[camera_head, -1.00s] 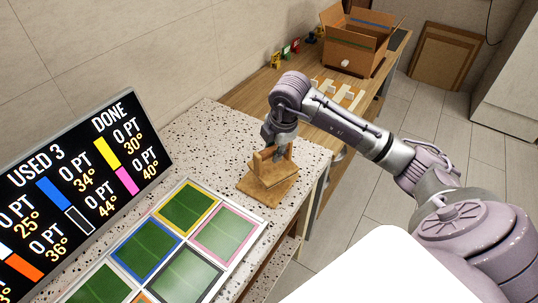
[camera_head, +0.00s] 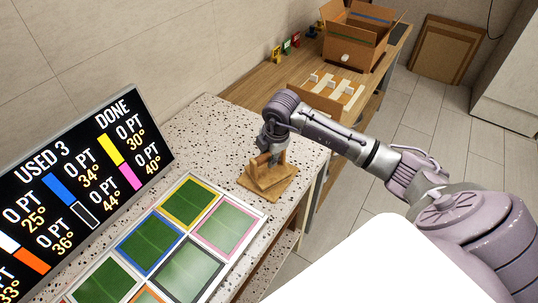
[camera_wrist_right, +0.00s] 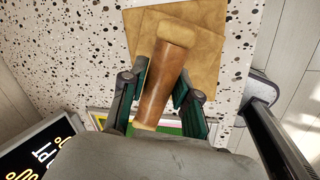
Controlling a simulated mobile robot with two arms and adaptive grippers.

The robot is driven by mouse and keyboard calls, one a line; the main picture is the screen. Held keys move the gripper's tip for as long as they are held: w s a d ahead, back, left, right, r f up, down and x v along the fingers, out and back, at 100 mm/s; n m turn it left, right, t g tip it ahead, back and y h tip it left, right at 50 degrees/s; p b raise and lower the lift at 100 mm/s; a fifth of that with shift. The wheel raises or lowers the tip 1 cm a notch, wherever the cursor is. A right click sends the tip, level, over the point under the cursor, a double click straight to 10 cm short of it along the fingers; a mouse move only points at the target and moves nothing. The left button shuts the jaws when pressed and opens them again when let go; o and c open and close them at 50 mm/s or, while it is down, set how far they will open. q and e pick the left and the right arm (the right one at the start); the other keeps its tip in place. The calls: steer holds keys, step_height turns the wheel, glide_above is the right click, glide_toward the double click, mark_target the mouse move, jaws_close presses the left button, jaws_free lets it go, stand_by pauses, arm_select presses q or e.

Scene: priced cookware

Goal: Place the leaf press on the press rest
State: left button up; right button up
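The leaf press is a wooden plate with a thick brown handle (camera_wrist_right: 165,82), clearest in the right wrist view. Its square plate (camera_wrist_right: 148,42) overlaps another square wooden plate, seemingly the press rest (camera_wrist_right: 208,50), and is turned against it. In the head view the wooden rest (camera_head: 283,188) stands on the speckled counter, with the press (camera_head: 263,180) over it. My right gripper (camera_head: 266,155) is at the handle; in the wrist view its fingers (camera_wrist_right: 162,88) lie on both sides of it. The handle looks tilted between them; firm contact is unclear. My left gripper is out of view.
A tray of colour-framed green panels (camera_head: 226,262) lies in front of the rest. A black score board (camera_head: 85,185) stands at the left. The counter's edge is close to the rest on the right. A wooden bench (camera_head: 262,90) with an open cardboard box (camera_head: 355,45) is behind.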

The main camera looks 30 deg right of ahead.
mark_target(275, 175)
steer(key=shift+o, duration=1.4)
steer(key=shift+r, duration=0.15)
steer(key=b+v, duration=0.2)
steer(key=v, duration=1)
